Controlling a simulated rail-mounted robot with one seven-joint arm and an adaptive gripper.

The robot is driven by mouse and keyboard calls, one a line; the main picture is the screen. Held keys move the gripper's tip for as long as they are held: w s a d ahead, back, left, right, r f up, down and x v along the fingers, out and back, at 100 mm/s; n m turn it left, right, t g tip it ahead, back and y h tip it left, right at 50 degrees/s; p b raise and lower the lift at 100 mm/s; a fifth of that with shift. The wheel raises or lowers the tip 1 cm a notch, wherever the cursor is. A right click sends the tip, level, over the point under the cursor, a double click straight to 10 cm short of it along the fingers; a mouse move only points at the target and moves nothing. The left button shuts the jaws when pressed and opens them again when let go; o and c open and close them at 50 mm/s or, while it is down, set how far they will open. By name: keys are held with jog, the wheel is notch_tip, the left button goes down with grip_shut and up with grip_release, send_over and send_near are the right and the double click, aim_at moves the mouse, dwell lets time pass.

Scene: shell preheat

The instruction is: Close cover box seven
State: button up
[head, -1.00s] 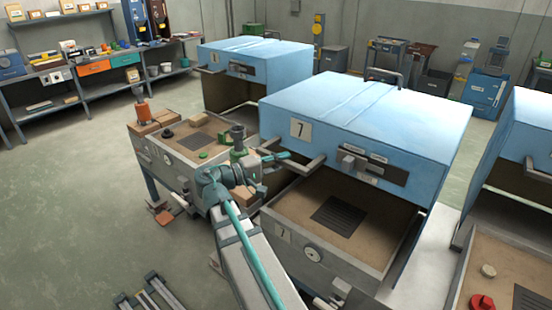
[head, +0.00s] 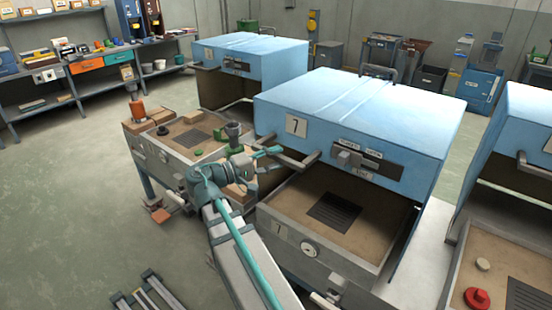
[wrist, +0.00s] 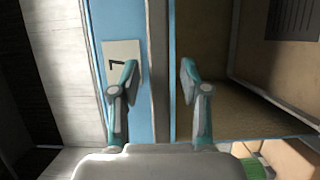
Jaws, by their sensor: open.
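Cover box seven's blue cover (head: 360,115) stands raised over its shallow base (head: 368,262), leaving the front open. A white plate with a 7 (head: 296,126) is on the cover's front and also shows in the wrist view (wrist: 122,62). A grey handle bar (head: 312,160) sticks out along the cover's front lower edge. My gripper (head: 268,156) is open at the left end of this bar. In the wrist view my gripper (wrist: 157,82) has one finger on each side of the grey bar (wrist: 158,40), with gaps visible on both sides.
Another blue cover box (head: 250,55) stands raised behind left, its tray (head: 190,140) holding a green vise (head: 233,138) and blocks. A third box (head: 520,150) stands at right, with a red knob (head: 477,299) in its tray. Open floor (head: 70,210) lies at left.

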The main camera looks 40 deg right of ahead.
jog(key=w+a, duration=0.2)
jog(key=a, duration=0.9)
